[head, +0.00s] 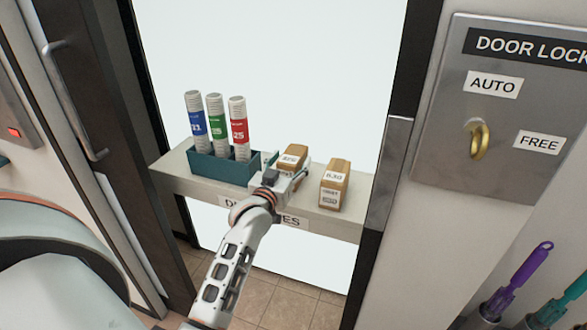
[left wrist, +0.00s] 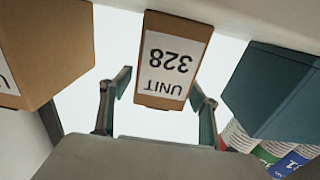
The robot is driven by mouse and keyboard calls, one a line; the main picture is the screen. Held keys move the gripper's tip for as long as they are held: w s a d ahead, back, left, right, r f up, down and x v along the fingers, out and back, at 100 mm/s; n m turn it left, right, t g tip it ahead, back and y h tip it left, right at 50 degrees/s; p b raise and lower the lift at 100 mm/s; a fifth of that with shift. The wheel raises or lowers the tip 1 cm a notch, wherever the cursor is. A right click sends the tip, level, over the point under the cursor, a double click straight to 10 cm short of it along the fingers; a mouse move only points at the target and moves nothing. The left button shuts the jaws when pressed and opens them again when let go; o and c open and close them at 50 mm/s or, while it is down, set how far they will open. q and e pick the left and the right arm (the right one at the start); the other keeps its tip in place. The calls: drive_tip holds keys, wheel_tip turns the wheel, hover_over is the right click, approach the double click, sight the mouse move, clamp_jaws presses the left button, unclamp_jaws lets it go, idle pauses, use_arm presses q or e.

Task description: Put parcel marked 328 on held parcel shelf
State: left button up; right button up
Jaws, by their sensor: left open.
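The brown parcel marked UNIT 328 (left wrist: 170,62) shows upside down in the left wrist view, its label facing my gripper. In the head view this parcel (head: 292,157) stands on a pale shelf, partly hidden behind my left gripper (head: 290,180). My left gripper is open, with its fingertips (left wrist: 160,97) on either side of the parcel's label end. I cannot tell whether the fingers touch it. I cannot identify a held parcel shelf; the pale shelf's front label is partly covered by my arm. My right gripper is not in view.
A second brown parcel (head: 334,186) stands to the right on the pale shelf (head: 170,172). To the left, a teal holder (head: 222,168) carries blue, green and red labelled tubes. Dark frame posts flank the opening. A door lock panel (head: 500,110) is on the right wall.

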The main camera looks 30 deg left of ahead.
use_arm(q)
drive_tip(key=shift+x, duration=1.15)
drive_tip(key=c, duration=1.6)
drive_tip(key=shift+r, duration=0.15)
clamp_jaws()
